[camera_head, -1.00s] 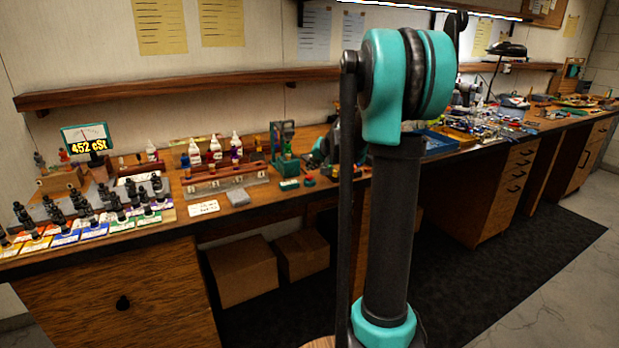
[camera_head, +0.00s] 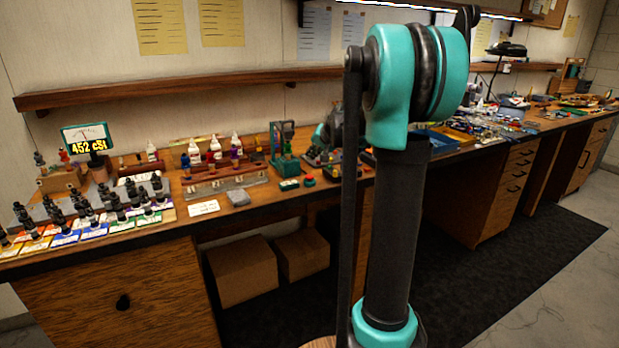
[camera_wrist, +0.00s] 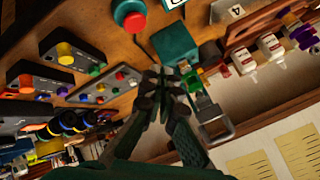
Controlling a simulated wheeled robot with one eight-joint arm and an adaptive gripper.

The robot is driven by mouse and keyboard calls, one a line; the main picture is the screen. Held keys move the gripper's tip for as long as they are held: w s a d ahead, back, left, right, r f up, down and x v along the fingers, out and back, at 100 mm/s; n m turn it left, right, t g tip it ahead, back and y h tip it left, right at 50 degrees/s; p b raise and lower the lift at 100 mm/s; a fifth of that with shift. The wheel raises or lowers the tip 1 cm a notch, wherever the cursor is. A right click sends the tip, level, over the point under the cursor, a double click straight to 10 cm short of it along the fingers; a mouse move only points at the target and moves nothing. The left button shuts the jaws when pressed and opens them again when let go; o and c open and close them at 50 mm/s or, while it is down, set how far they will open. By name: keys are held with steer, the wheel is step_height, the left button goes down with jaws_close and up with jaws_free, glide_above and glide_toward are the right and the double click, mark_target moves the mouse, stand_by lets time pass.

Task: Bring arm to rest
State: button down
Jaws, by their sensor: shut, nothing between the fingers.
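My gripper (camera_wrist: 163,92) shows in the wrist view with its dark fingers together and nothing between them. It is over or in front of the bench, apart from the things behind it as far as I can tell. The wrist view is turned, with the bench toward the top and the wall toward the bottom. In the head view my teal and black arm stands upright in the middle. The gripper itself is hidden or too small to make out there.
The wooden bench (camera_head: 262,197) runs along the wall under a shelf (camera_head: 190,83). The fixture also shows in the wrist view (camera_wrist: 178,45), near a red button (camera_wrist: 130,16). Boxes (camera_head: 242,270) sit beneath.

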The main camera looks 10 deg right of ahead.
steer(key=s+a+f+n+g+h, duration=0.1)
steer(key=s+f, duration=0.5)
steer(key=s, duration=0.7)
steer(key=s+f+n+g+h, duration=0.1)
steer(key=s+f+n+g, duration=0.1)
steer(key=s+f, duration=0.5)
steer(key=s+a+f+n+g+h, duration=0.1)
steer(key=s+f, duration=0.5)
steer(key=s, duration=1.4)
steer(key=shift+a+f+n, duration=0.3)
steer(key=shift+f+n, duration=0.1)
steer(key=shift+w, duration=0.1)
